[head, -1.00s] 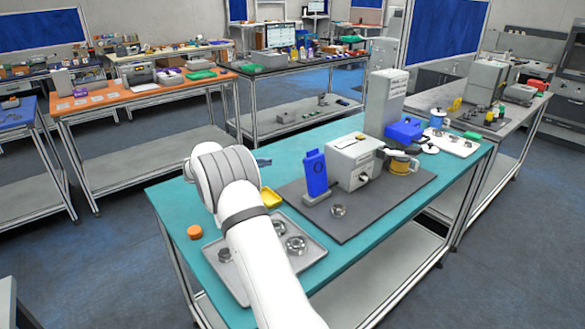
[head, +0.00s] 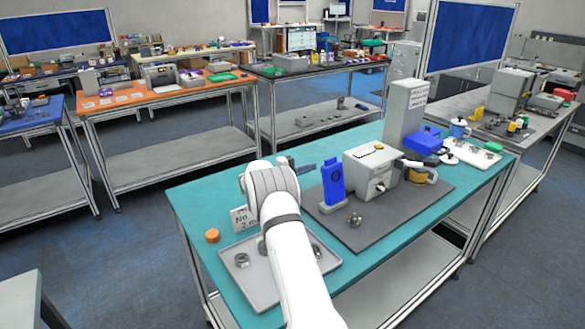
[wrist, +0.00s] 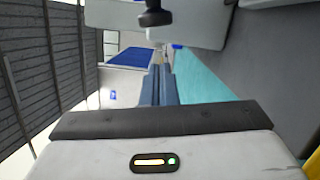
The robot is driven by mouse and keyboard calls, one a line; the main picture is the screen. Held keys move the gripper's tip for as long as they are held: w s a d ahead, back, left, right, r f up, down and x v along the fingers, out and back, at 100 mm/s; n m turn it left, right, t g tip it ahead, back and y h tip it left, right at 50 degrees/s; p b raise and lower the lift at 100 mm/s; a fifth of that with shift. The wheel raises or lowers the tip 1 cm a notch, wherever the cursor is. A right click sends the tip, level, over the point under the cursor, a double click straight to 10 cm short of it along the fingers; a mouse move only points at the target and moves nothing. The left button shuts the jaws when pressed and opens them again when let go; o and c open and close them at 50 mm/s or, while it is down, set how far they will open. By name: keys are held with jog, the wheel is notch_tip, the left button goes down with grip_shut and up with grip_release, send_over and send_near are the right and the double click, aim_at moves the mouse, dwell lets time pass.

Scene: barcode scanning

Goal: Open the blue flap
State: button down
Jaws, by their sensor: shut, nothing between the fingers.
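A blue upright panel (head: 333,183), the likely blue flap, stands on a small grey foot on the dark mat. It stands left of a grey box (head: 370,172) with a knob on its front. My gripper (head: 305,167) points right, behind and left of the blue panel, partly hidden by my white wrist. In the wrist view my gripper (wrist: 157,70) shows two blue-grey fingers together with nothing between them. A pale box face with a black knob (wrist: 154,14) shows above the fingertips there. I cannot tell whether the panel shows in the wrist view.
On the teal table (head: 195,200) are a grey tray (head: 283,294) with metal parts, an orange disc (head: 212,236) and a white card (head: 239,219). A tall grey cabinet (head: 403,108) and a blue bin (head: 423,140) stand behind the box. A metal part (head: 354,219) lies on the mat.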

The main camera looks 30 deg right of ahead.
aim_at(330, 180)
jog(key=shift+s+d+r+p, duration=0.1)
jog(key=shift+s+r+p, duration=0.15)
jog(key=shift+s, duration=0.55)
jog(key=shift+s+r+p, duration=0.15)
jog(key=shift+s+r, duration=0.05)
jog(key=shift+s, duration=0.55)
jog(key=shift+f+b, duration=0.1)
jog(key=shift+b, duration=0.2)
jog(key=s+r+m+b, duration=0.1)
jog(key=s+m+b, duration=0.1)
jog(key=b, duration=0.3)
jog(key=shift+d+r+b, duration=0.15)
jog(key=shift+r+b, duration=0.25)
jog(key=shift+w, duration=0.1)
